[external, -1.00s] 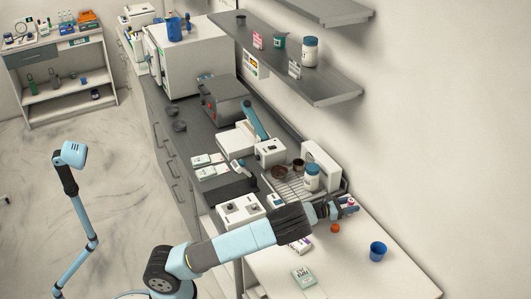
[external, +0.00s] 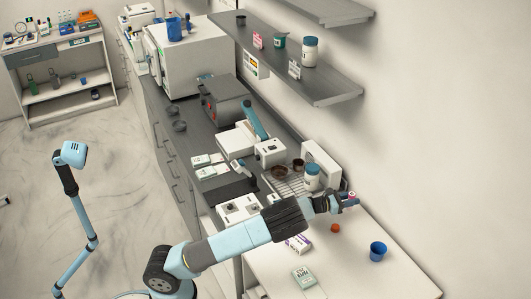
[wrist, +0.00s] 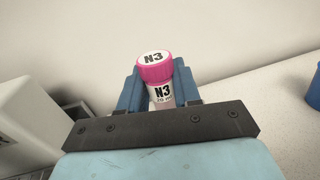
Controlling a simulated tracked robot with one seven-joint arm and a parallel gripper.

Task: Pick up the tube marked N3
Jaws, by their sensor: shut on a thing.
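In the external view my gripper (external: 349,199) is over the far end of the white table, and the tube's pink cap (external: 352,194) shows small at the fingers. The tube's lower part is hidden behind the gripper.
A small orange-red item (external: 335,228), a blue cup (external: 378,251), a purple-and-white box (external: 299,243) and a pale green-and-white box (external: 304,277) are on the white table (external: 350,270). A blue-lidded jar (external: 312,177) stands left of my gripper. The table's right part is clear.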

